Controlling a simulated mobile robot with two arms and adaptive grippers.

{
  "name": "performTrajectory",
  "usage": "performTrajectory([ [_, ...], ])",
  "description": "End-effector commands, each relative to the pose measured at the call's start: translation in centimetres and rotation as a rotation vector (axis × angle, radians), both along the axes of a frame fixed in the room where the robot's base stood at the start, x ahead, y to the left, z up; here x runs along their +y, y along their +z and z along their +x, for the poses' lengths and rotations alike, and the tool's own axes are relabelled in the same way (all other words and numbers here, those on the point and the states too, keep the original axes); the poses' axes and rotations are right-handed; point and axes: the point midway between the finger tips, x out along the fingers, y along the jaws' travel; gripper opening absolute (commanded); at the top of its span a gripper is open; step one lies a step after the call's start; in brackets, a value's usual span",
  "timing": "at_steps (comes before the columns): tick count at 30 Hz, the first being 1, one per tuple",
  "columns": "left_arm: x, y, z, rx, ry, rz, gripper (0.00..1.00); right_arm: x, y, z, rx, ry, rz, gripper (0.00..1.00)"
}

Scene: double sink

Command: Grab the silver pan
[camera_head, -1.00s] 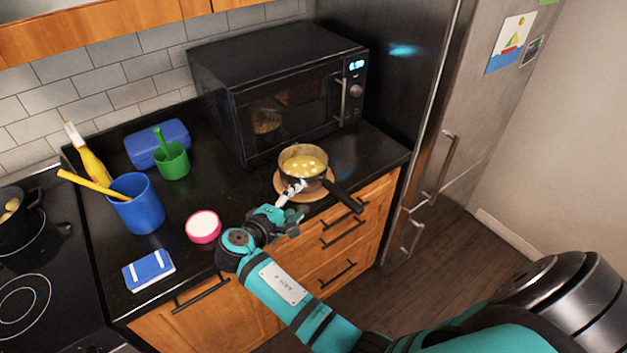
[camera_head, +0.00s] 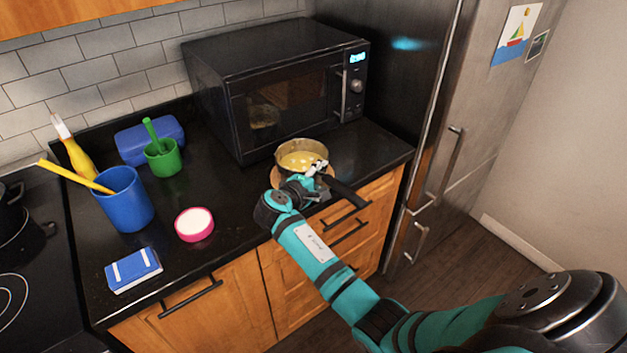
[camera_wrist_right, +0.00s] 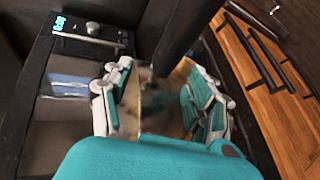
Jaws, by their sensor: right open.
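The silver pan (camera_head: 301,147) sits on a round wooden board (camera_head: 275,178) near the counter's right front, with pale yellow contents inside. Its black handle (camera_head: 345,193) points toward the front right and also shows in the right wrist view (camera_wrist_right: 184,38). My right gripper (camera_head: 317,170) is at the pan's front side, close to where the handle joins. In the wrist view the fingers of the right gripper (camera_wrist_right: 163,101) are apart, with part of the pan blurred between them. I cannot tell whether they touch it. My left gripper is not in view.
A black microwave (camera_head: 280,85) stands right behind the pan. To the left are a pink-rimmed dish (camera_head: 194,224), a blue cup (camera_head: 124,203), a green cup (camera_head: 164,160) and a blue sponge-like block (camera_head: 133,270). A steel fridge (camera_head: 440,110) stands to the right.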

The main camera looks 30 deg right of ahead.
Motion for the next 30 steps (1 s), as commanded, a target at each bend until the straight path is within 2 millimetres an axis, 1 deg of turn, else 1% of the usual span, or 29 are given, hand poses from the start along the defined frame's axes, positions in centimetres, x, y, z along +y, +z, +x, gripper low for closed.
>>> performTrajectory([
  [1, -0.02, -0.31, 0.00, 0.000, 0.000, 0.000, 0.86, -0.19, -0.22, 0.13, 0.000, 0.000, 0.000, 0.59],
  [6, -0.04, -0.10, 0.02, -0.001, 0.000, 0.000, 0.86, -0.19, -0.04, 0.13, 0.001, 0.001, 0.001, 0.59],
  [7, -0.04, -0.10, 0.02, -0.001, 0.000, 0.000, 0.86, -0.19, -0.04, 0.13, 0.001, 0.001, 0.001, 0.56],
  [18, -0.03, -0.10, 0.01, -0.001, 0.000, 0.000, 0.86, -0.17, 0.00, 0.13, 0.000, 0.001, 0.000, 0.08],
  [20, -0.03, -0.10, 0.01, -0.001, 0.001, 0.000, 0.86, -0.16, -0.01, 0.14, 0.000, 0.001, 0.000, 0.00],
  [29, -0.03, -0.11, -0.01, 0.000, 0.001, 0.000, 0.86, -0.14, -0.08, 0.11, 0.001, 0.001, 0.001, 0.00],
  [30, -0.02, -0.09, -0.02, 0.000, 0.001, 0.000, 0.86, -0.16, 0.19, 0.20, -0.004, 0.002, -0.002, 0.00],
])
